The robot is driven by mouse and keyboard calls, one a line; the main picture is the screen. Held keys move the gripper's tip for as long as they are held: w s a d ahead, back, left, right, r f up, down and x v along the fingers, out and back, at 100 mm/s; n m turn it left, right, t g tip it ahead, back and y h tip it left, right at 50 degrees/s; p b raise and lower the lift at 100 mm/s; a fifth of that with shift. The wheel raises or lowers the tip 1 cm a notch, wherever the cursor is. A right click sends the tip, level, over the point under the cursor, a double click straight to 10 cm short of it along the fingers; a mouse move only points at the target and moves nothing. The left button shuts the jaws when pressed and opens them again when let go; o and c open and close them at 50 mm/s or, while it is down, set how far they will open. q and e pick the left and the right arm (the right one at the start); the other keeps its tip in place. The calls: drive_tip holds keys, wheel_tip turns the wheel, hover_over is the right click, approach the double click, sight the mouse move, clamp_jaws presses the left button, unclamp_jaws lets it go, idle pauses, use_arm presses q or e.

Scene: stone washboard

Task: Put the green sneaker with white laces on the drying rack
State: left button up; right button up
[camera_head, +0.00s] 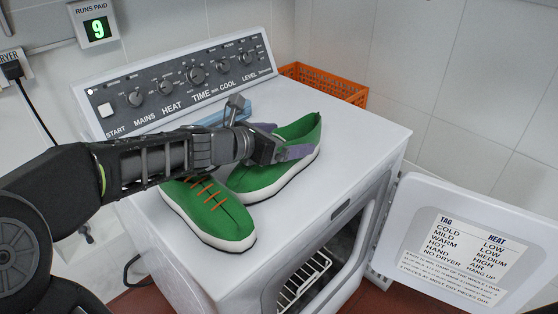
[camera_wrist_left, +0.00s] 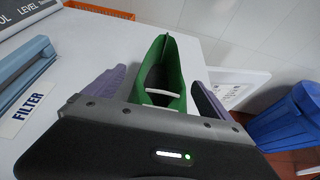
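The green sneaker with white laces (camera_head: 296,130) rests on the dryer's top, its sole down. Its white laces and open collar show in the left wrist view (camera_wrist_left: 163,68). My left gripper (camera_head: 290,139) is above it, with one purple finger on each side of the shoe. The fingers are wide apart in the left wrist view (camera_wrist_left: 158,92); contact with the shoe is not clear. A second green sneaker with orange laces (camera_head: 217,212) stands in front, partly under my arm. The white wire drying rack (camera_head: 304,280) is inside the dryer's opening. My right gripper is out of view.
The white dryer (camera_head: 345,150) has its door (camera_head: 455,235) swung open to the right. A blue filter handle (camera_wrist_left: 25,62) stands on the top, left of the gripper. An orange basket (camera_head: 325,82) is behind the dryer. A blue bin (camera_wrist_left: 285,122) stands on the floor.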

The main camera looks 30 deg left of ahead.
use_arm(q)
clamp_jaws()
idle(0.8)
